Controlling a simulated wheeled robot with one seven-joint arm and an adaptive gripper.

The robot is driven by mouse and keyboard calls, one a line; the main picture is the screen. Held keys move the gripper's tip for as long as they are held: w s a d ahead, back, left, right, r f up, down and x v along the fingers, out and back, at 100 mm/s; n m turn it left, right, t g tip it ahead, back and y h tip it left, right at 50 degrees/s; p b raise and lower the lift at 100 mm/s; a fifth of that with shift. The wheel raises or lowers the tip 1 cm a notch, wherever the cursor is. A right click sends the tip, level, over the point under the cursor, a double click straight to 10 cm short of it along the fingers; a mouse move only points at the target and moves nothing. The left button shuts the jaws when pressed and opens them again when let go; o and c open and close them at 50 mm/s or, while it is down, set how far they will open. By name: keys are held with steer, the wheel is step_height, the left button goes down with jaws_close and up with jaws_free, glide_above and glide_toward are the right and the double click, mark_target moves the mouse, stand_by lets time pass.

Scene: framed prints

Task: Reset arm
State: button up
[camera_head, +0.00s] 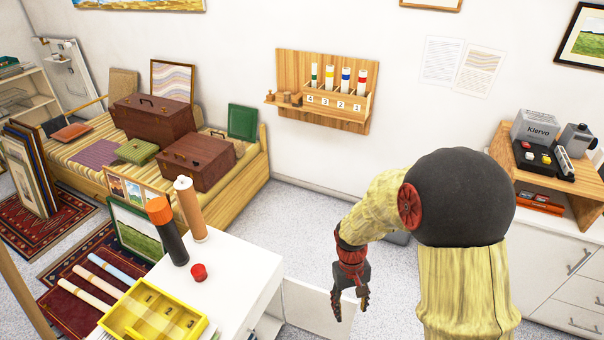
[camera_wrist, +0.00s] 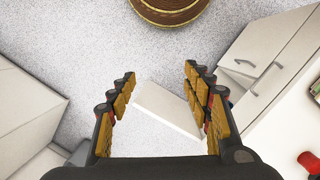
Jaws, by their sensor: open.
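My gripper (camera_head: 350,296) hangs pointing down at the end of my bent arm, right of the white table, in the head view. In the wrist view my gripper (camera_wrist: 160,105) is open, its two padded fingers wide apart with nothing between them but the floor and a white open door panel (camera_wrist: 166,110) further below. The panel also shows in the head view (camera_head: 308,299), just left of the gripper. The gripper appears apart from everything around it.
The white table (camera_head: 240,262) holds a yellow tray (camera_head: 150,315), a black tube (camera_head: 172,238), a brown tube (camera_head: 190,212) and a red cap (camera_head: 198,271). A wooden wall rack (camera_head: 328,112) holds several tubes. A wooden shelf (camera_head: 560,180) stands right. Grey floor (camera_head: 310,215) is clear behind the gripper.

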steer(key=s+d+r+t+b, duration=0.1)
steer(key=s+r+t+b, duration=0.1)
steer(key=s+r, duration=0.3)
steer(key=s+d+r+m+t+b, duration=0.1)
steer(key=s+r, duration=0.4)
steer(key=r, duration=0.5)
steer(key=s+d+r+m+t+b, duration=0.1)
steer(key=s+d+r+t+b, duration=0.2)
steer(key=r, duration=0.5)
steer(key=shift+s+r+t+y+b, duration=0.35)
steer(key=shift+s+t+b, duration=0.2)
steer(key=shift+s+t, duration=0.45)
steer(key=shift+c, duration=0.4)
steer(key=shift+s+d, duration=0.1)
steer(key=shift+c, duration=0.5)
